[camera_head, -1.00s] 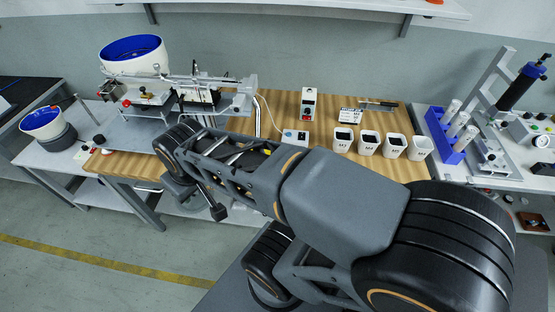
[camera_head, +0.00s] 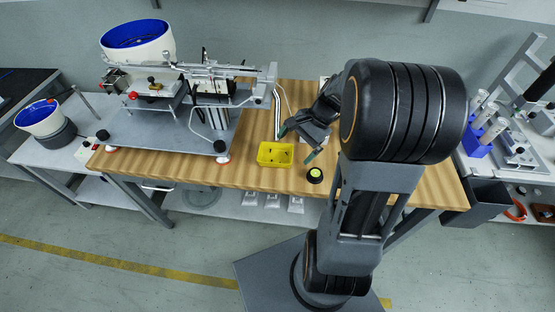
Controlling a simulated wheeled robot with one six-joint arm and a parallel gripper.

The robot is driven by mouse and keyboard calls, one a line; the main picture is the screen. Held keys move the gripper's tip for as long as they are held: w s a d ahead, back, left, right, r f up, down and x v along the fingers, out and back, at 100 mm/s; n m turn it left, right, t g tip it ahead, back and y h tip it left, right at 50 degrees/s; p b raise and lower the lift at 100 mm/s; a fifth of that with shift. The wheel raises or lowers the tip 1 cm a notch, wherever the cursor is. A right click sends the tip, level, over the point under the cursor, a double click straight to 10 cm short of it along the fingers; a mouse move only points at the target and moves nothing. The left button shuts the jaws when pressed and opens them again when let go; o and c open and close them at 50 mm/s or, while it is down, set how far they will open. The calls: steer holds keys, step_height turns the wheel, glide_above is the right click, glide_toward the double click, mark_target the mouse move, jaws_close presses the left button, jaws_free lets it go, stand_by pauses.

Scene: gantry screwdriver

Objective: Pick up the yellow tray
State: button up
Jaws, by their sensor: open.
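The yellow tray (camera_head: 275,162) is a small open box on the wooden table (camera_head: 215,171), a little left of the table's middle near its front half. Its inside looks mostly empty, with small dark spots that I cannot make out. My gripper (camera_head: 299,145) is open just to the right of the tray. One finger is near the tray's upper right corner and the other points down past its right side. I cannot tell whether a finger touches the tray. My arm hides the table to the right of the gripper.
A small black round item with a green-yellow top (camera_head: 315,175) sits right of the tray, close to my gripper. The metal screw-feeding machine (camera_head: 165,125) with a white and blue bowl (camera_head: 140,45) stands to the left. The table's front edge is clear below the tray.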

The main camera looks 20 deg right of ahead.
mark_target(289, 159)
steer(key=w+d+f+m+t+y, duration=0.1)
steer(key=d+f+m+t, duration=0.1)
steer(key=d+f+m, duration=0.1)
steer(key=w+d+f+m+t+y+b, duration=0.1)
steer(key=d+f+m+y, duration=0.1)
steer(key=d+f+m, duration=0.1)
steer(key=w+d+f+m+t+y+b, duration=0.1)
steer(key=d+f+m+t+y, duration=0.1)
steer(key=d+f+m, duration=0.2)
steer(key=shift+d+m+t, duration=0.3)
steer(key=shift+d+m, duration=0.3)
steer(key=shift+d, duration=0.8)
steer(key=shift+w+f, duration=0.2)
steer(key=shift+f, duration=0.15)
steer(key=shift+m+t, duration=0.3)
steer(key=x, duration=1.3)
steer(key=shift+c, duration=0.3)
steer(key=shift+r, duration=0.1)
steer(key=c, duration=0.6)
steer(key=shift+p, duration=0.3)
